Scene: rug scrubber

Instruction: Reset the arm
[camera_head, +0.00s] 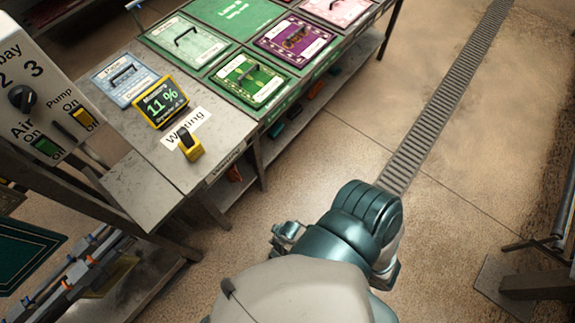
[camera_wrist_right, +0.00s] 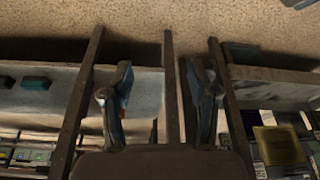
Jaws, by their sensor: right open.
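My right arm comes in from the bottom of the head view, a pale link with a teal joint. Its right gripper (camera_head: 287,238) shows only in part behind the arm, over bare floor to the right of the workbench (camera_head: 225,127). In the right wrist view the two fingers of the right gripper (camera_wrist_right: 160,88) are spread apart with nothing between them. Dark bench legs and a grey shelf (camera_wrist_right: 60,92) lie beyond the fingers. My left gripper is not in view.
A switch panel (camera_head: 45,95) stands at the left. A drain grate (camera_head: 440,105) crosses the open floor. A dark metal stand is at the right edge.

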